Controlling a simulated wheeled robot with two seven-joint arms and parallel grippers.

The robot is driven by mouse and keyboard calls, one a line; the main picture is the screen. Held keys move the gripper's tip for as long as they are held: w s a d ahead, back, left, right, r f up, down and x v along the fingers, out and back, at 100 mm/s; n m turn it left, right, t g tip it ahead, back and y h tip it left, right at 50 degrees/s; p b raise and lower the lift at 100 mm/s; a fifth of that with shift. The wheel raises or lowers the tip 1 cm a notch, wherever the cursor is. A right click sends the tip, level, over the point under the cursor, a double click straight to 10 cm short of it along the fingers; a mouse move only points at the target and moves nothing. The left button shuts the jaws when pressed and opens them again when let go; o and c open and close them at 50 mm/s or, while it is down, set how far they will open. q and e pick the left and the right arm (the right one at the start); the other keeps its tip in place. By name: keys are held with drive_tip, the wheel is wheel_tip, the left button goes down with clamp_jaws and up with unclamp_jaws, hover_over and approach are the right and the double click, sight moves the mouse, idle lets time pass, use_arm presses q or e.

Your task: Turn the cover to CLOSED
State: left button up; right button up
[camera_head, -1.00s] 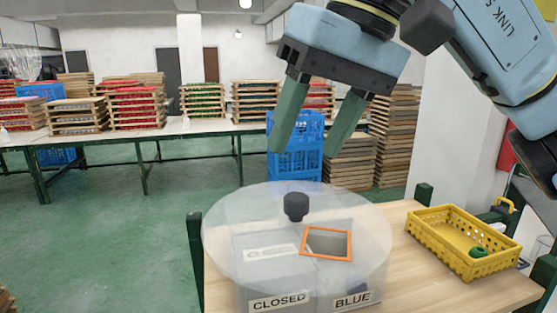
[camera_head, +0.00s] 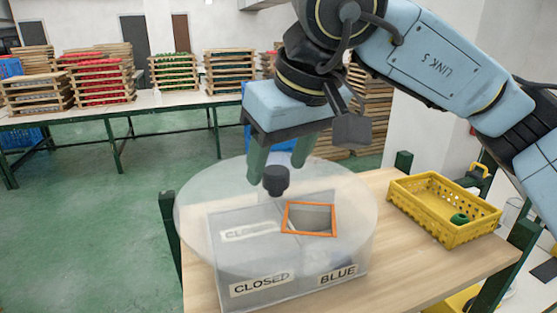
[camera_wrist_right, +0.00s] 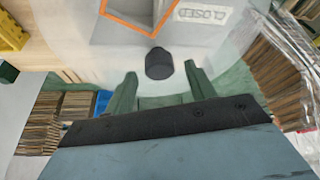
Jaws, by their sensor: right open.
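A round translucent cover (camera_head: 205,215) with a black knob (camera_head: 276,180) lies on a grey box (camera_head: 300,283) on the wooden table. The box front has a CLOSED label (camera_head: 261,283) on the left and a BLUE label (camera_head: 338,274) on the right. The cover's orange-framed opening (camera_head: 310,219) lies above the BLUE side. My right gripper (camera_head: 277,172) is open, its green fingers pointing down around or just above the knob. In the wrist view the knob (camera_wrist_right: 159,63) shows between and beyond the fingertips (camera_wrist_right: 160,76); contact is not visible. My left gripper is not in view.
A yellow crate (camera_head: 446,228) with a green item (camera_head: 460,218) stands at the right of the wooden table (camera_head: 385,268). Racks of stacked trays (camera_head: 103,82) stand on a long table at the back. Green floor is open at left.

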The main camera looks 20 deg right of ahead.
drive_tip(key=shift+w+f, duration=0.2)
drive_tip(key=shift+f, duration=0.25)
clamp_jaws()
drive_tip(key=shift+w+a, duration=0.1)
